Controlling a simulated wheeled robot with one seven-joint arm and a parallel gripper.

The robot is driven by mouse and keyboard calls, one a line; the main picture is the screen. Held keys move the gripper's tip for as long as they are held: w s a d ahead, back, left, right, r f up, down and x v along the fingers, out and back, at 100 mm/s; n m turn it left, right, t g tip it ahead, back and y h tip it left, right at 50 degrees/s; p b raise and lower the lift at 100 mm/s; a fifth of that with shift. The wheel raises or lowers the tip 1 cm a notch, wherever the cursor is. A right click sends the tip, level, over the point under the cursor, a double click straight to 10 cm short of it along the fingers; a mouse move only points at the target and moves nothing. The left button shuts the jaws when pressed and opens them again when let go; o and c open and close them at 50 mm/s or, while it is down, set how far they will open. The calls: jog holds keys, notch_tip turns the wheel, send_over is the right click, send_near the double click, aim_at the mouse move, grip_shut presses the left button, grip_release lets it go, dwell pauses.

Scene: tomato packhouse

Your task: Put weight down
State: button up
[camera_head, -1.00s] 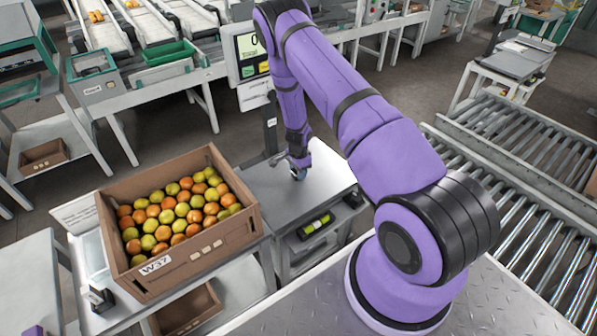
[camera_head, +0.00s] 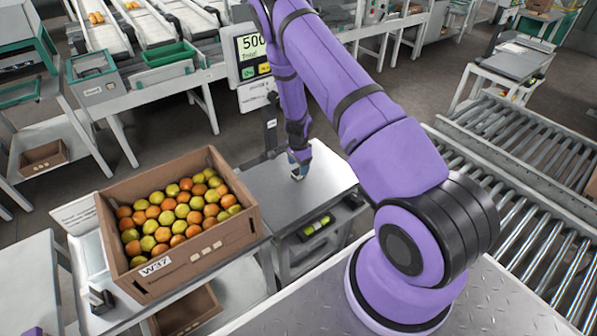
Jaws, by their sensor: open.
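The weight (camera_head: 297,176) is a small, partly hidden piece that appears to stand on the metal scale plate (camera_head: 265,200). My gripper (camera_head: 299,165) is right above and around it, its fingers small and hard to make out; it is open. Whether the fingers touch the weight I cannot tell. The scale display (camera_head: 251,48) stands behind the plate and reads 500, partly covered at its right edge by my purple arm.
A cardboard crate of tomatoes (camera_head: 238,239) labelled W37 stands on a side table just left of the plate. A roller conveyor (camera_head: 520,215) runs along the right. A green-and-black item (camera_head: 316,227) lies on the shelf under the plate. Bare plate lies left of my gripper.

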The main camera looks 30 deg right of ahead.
notch_tip(320, 180, up, 8)
notch_tip(320, 180, up, 19)
jog(key=n+t+y, duration=0.2)
jog(key=n, duration=0.2)
send_over(298, 171)
jog(key=a, duration=0.6)
jog(key=s+a+r+n, duration=0.2)
jog(key=s+a+r, duration=0.15)
jog(key=r, duration=0.45)
jog(key=s+a+r+n, duration=0.2)
jog(key=s+r, duration=0.2)
jog(key=r, duration=0.3)
jog(key=s+a+r+n+t+h, duration=0.1)
jog(key=s+r+n, duration=0.3)
jog(key=s, duration=0.9)
jog(key=s+a+r+n+t+h, duration=0.1)
jog(key=s+r+n, duration=0.4)
jog(key=s+r, duration=0.5)
jog(key=shift+s+a+r+n+t, duration=0.25)
jog(key=shift+s+a+t, duration=0.45)
jog(key=shift+s, duration=1.35)
jog(key=shift+a, duration=0.1)
